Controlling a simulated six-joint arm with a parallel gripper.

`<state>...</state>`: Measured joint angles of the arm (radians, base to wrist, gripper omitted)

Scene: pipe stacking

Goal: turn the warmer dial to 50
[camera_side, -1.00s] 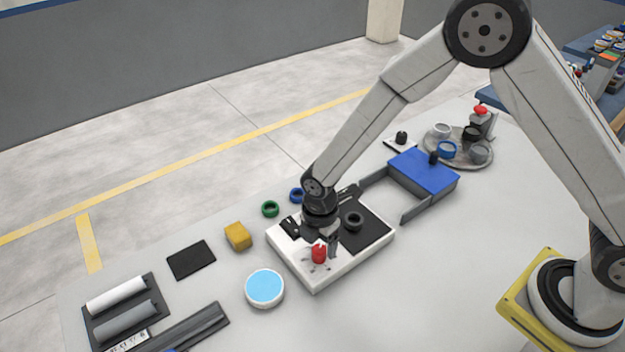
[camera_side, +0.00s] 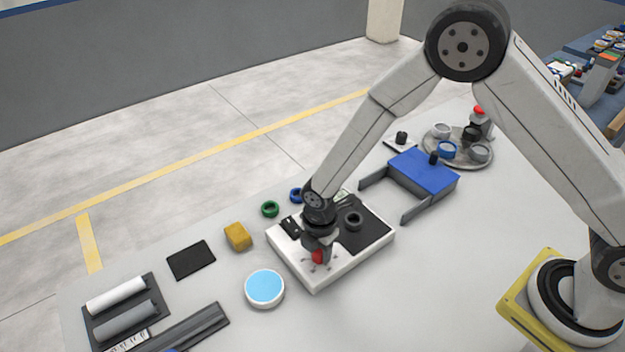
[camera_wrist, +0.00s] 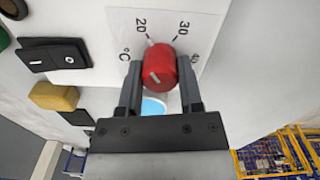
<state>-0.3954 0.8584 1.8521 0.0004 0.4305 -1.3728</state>
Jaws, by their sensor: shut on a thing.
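The red warmer dial (camera_wrist: 162,68) stands on the white warmer (camera_side: 319,283), on a face marked 20, 30 and 40 with a °C sign. Its white pointer line is turned toward the lower left in the wrist view, and a pale mark shows near the 20. My gripper (camera_wrist: 160,88) is shut on the dial, one dark finger on each side. In the side view the dial (camera_side: 317,257) is partly hidden by my gripper (camera_side: 318,248). The 50 mark cannot be seen.
A black rocker switch (camera_wrist: 55,55) is beside the dial. A black ring (camera_side: 352,221) stands on the warmer's dark plate. A yellow block (camera_side: 238,236) and a blue-topped round dish (camera_side: 265,287) are nearby. A blue box (camera_side: 424,170) stands behind right.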

